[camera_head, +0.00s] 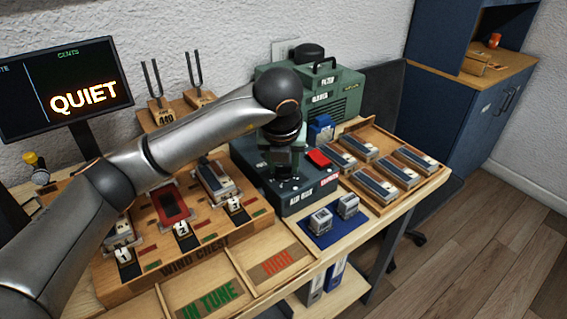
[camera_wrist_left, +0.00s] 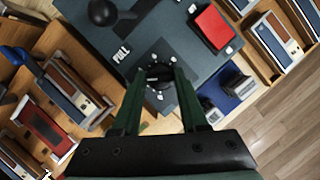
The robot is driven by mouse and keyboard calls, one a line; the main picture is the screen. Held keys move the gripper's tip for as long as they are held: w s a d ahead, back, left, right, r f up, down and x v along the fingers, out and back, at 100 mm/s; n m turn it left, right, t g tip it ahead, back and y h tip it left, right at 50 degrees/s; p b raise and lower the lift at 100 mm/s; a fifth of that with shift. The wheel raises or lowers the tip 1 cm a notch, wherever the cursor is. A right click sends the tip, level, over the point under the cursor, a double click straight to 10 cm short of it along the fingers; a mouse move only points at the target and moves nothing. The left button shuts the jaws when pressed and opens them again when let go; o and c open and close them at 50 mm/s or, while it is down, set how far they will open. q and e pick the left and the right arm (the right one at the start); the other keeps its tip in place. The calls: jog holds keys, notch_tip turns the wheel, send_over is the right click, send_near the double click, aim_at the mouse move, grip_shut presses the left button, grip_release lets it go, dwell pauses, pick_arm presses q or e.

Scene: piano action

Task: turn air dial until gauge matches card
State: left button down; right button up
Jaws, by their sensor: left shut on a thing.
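The dark green air box (camera_head: 325,185) stands at the middle of the bench, with lettering on its front. My left gripper (camera_head: 286,170) points down onto its top. In the left wrist view my left gripper (camera_wrist_left: 159,75) has its fingers on either side of the round black air dial (camera_wrist_left: 158,84), shut on it. White marks ring the dial on the box top. In the head view the gripper mostly hides the dial. I cannot make out a gauge face or a card to match. My right gripper is not in view.
A red block (camera_head: 319,158) sits on the box, right of the gripper. A tray of reed blocks (camera_head: 425,180) lies to the right. The wooden wind chest (camera_head: 190,258) lies left and in front. A screen (camera_head: 70,90) reads "QUIET". A green compressor (camera_head: 335,92) stands behind.

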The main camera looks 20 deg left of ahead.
pick_arm(q)
jog(key=shift+c, duration=2.2)
grip_release()
jog(key=p+v, duration=0.1)
jog(key=v, duration=1.1)
jog(key=shift+s+r, duration=0.15)
jog(key=shift+s, duration=0.05)
